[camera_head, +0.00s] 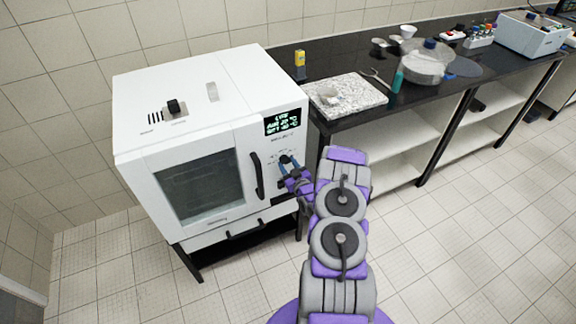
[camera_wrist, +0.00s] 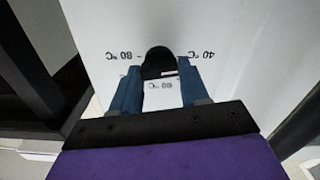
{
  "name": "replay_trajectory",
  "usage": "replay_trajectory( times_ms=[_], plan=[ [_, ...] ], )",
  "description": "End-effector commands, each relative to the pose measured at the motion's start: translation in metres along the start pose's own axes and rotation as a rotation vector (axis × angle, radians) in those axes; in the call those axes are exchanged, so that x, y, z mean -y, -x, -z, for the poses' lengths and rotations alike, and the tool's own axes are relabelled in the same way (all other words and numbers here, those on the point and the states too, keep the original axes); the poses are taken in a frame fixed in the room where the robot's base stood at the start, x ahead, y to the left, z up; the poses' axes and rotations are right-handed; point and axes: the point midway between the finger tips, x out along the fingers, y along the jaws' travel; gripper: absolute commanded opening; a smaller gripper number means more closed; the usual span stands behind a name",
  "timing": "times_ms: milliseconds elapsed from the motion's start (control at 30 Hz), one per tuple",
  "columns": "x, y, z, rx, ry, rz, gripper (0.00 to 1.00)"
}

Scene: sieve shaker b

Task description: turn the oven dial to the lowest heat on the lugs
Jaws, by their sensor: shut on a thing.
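The white oven (camera_head: 190,130) stands at the left with its windowed door closed. Its black dial (camera_wrist: 159,58) shows on the white front panel in the wrist view, with upside-down marks: 80 °C at left, 60 °C below, 40 °C at right. A pale line shows at the dial's lower right edge; I cannot tell surely where it points. My gripper (camera_wrist: 159,70) is shut on the dial, one blue finger on each side. In the head view my gripper (camera_head: 288,168) reaches the panel right of the door handle and partly hides the dial.
The lit display (camera_head: 282,121) is above the dial; its text is too small to read surely. The black door handle (camera_head: 257,175) is close left of my gripper. A black-topped bench (camera_head: 345,65) with a speckled slab (camera_head: 358,98) stands at right. The floor in front is clear.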

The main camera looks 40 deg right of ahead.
Motion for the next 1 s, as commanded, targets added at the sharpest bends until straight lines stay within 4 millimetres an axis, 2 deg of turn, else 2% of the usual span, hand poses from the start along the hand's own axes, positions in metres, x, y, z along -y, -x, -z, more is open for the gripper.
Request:
replay_trajectory(
  times_ms=[267, 467, 1000],
  plan=[
    [-0.0005, -0.0004, 0.0015, -0.001, -0.046, 0.001, 0.14],
    [-0.0018, -0.0013, 0.0034, -0.004, -0.159, 0.0, 0.14],
    [-0.0044, -0.0009, 0.0008, -0.003, -0.66, 0.0, 0.14]
  ],
)
